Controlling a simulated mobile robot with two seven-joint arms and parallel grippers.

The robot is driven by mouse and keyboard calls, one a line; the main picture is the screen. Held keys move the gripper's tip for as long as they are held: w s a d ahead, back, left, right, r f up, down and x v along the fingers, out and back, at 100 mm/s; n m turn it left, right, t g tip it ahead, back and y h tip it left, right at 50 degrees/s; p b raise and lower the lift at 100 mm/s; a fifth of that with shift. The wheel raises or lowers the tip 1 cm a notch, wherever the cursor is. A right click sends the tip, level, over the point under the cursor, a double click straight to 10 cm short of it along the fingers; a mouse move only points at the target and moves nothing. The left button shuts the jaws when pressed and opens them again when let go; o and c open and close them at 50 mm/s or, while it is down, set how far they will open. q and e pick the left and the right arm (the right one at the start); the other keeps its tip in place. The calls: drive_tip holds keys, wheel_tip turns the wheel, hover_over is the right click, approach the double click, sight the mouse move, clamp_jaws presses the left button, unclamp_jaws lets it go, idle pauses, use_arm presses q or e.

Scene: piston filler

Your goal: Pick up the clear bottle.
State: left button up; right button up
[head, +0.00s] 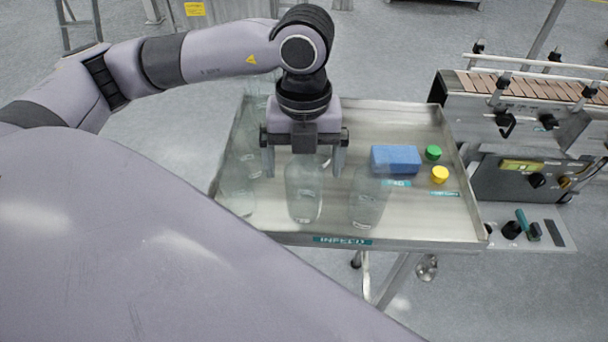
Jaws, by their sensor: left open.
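Several clear bottles stand upright on a metal tray table (420,226) labelled INFEED. One clear bottle (305,192) stands in the middle, just in front of and below my left gripper. Another clear bottle (368,202) is to its right, and a further clear bottle (238,188) is to its left. My left gripper (304,168) points down over the tray, open, with its fingers spread on either side of the middle bottle's upper part. I cannot tell whether the fingers are level with that bottle or behind it. My right gripper is not in view.
A blue block (396,159), a green cap (433,152) and a yellow cap (440,174) lie on the tray's right side. A conveyor machine (530,110) stands to the right. The tray has a raised rim. More clear glass shows behind my left gripper.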

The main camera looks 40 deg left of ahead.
use_arm(q)
drive_tip(key=c, duration=1.4)
drive_tip(key=shift+r, duration=0.1)
